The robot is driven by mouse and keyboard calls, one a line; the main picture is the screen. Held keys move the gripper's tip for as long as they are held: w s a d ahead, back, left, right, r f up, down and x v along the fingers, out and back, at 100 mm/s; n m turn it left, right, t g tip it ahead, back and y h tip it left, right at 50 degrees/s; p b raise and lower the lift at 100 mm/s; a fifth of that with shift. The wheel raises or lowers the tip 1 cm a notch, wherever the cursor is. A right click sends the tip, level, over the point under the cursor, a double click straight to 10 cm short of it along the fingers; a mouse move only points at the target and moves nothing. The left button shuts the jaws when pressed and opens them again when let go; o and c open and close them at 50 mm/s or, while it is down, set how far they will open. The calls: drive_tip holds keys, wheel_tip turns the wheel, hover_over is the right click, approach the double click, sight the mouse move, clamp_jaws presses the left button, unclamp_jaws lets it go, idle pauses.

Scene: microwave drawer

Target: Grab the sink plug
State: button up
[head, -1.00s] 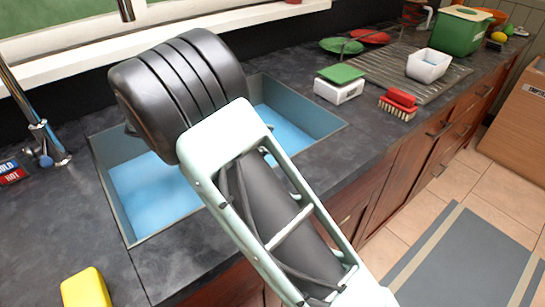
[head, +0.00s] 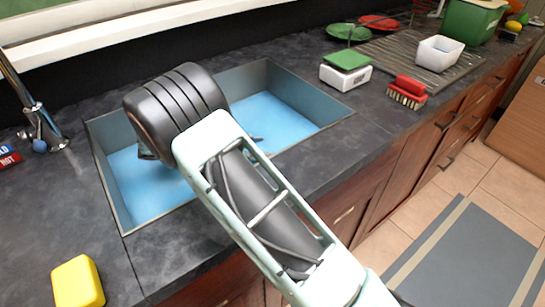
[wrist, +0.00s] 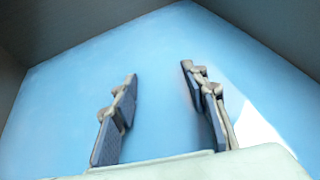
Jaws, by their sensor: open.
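I cannot make out the sink plug in either view. The sink (head: 122,205) is a grey-rimmed basin with a light blue bottom, set in the dark counter. My arm reaches over it from the front and its black wrist hides part of the basin. In the wrist view my gripper (wrist: 160,75) is open, with its two dark finger pads apart and only the blue sink bottom (wrist: 75,75) visible between them. A bright white patch lies right of the right finger; I cannot tell what it is. In the head view the fingers are mostly hidden behind my wrist.
A tap (head: 45,138) stands left of the sink. A yellow block (head: 77,283) lies on the front left counter. A white scale with a green top (head: 345,72) and a red brush (head: 408,92) are right of the sink. Sink walls (wrist: 275,35) surround my gripper.

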sight(272, 148)
drive_tip(key=x, duration=0.4)
drive_tip(key=shift+d+f+b, duration=0.15)
drive_tip(key=shift+d+b, duration=0.15)
drive_tip(key=shift+b, duration=0.1)
drive_tip(key=shift+c, duration=0.6)
clamp_jaws()
